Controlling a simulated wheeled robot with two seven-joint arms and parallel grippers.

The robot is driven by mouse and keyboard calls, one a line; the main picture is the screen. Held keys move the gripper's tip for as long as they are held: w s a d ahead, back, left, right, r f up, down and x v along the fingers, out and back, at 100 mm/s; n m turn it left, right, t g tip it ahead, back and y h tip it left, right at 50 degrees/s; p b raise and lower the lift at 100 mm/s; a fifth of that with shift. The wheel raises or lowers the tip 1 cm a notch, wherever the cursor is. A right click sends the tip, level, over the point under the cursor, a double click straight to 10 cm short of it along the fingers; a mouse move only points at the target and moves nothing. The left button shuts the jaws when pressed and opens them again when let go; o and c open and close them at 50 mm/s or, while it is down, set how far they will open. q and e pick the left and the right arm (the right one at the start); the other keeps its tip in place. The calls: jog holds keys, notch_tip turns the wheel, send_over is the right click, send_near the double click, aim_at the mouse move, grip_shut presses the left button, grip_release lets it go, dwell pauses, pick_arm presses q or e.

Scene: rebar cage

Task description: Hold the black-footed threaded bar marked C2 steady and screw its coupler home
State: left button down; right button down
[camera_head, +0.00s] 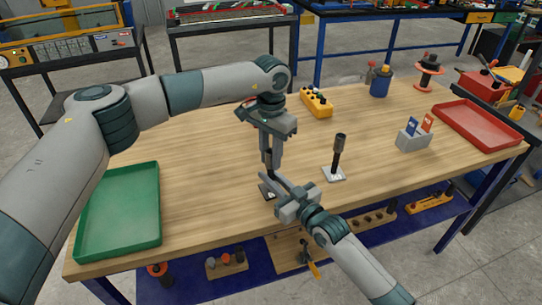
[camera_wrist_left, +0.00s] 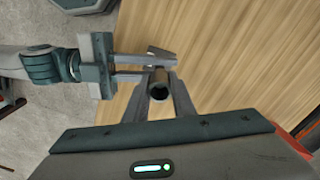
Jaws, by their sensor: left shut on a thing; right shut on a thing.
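The black-footed threaded bar stands on the wooden table, its dark foot (camera_head: 265,191) partly showing under my grippers; its C2 mark is not readable. My left gripper (camera_head: 271,165) points down over it, shut on the coupler. In the left wrist view the coupler (camera_wrist_left: 160,80) is a dark round tube, hollow end up, between my left fingertips (camera_wrist_left: 160,90). My right gripper (camera_head: 272,180) comes in from the lower right, shut on the bar just below; its fingers also show in the left wrist view (camera_wrist_left: 158,66). Most of the bar and its thread are hidden by the fingers.
A second bar with a dark coupler (camera_head: 338,150) stands on a pale foot (camera_head: 334,174) to the right. A green tray (camera_head: 118,248) lies at left, a red tray (camera_head: 478,143) at far right. A card holder (camera_head: 412,140), yellow block (camera_head: 316,102) and blue can (camera_head: 379,88) stand farther back.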

pick_arm(q)
jog(key=c, duration=1.5)
grip_release()
jog(key=shift+r, duration=2.25)
jog(key=shift+c, duration=0.3)
